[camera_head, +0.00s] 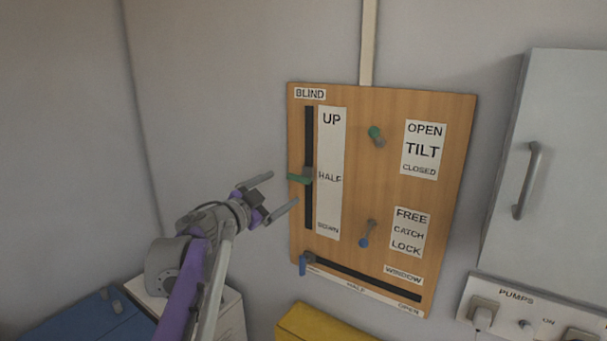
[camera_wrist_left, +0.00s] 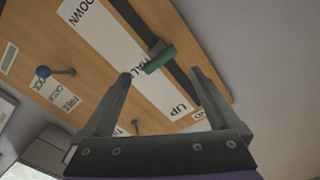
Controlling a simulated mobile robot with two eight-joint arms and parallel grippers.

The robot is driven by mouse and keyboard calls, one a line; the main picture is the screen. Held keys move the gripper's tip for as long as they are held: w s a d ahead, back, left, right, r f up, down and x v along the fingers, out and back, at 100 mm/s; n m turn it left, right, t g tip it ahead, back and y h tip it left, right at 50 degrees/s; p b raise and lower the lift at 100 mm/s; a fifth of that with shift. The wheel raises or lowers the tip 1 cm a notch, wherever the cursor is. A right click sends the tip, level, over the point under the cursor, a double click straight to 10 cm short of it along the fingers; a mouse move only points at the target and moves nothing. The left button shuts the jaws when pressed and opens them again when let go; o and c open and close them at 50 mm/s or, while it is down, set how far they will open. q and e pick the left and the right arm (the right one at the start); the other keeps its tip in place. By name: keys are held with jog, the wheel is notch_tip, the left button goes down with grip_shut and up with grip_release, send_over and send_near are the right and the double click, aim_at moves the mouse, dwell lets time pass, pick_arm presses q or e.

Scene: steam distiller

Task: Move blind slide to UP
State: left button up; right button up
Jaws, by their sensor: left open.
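The blind slide is a green handle (camera_head: 299,179) in a dark vertical slot on a wooden panel (camera_head: 372,190). It stands level with the HALF mark, below UP and above DOWN. In the left wrist view the green handle (camera_wrist_left: 160,59) lies just beyond and between the fingertips. My left gripper (camera_head: 284,192) is open and empty, just left of the handle, with its fingers pointing at the panel. The left wrist view shows both fingers (camera_wrist_left: 162,75) spread apart, with a visible gap to the handle. My right gripper is not in view.
The panel also carries a green tilt knob (camera_head: 376,136), a blue catch lever (camera_head: 366,236) and a blue window slide handle (camera_head: 303,265) in a horizontal slot. A grey cabinet (camera_head: 560,150) is at the right. A yellow box (camera_head: 325,325) lies below the panel.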

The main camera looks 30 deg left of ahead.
aim_at(297, 180)
pick_arm(q)
jog(key=w, duration=0.3)
jog(key=w+p, duration=0.1)
jog(key=w, duration=0.2)
jog(key=w+d, duration=0.1)
jog(key=w, duration=0.2)
jog(key=shift+w, duration=0.4)
grip_shut()
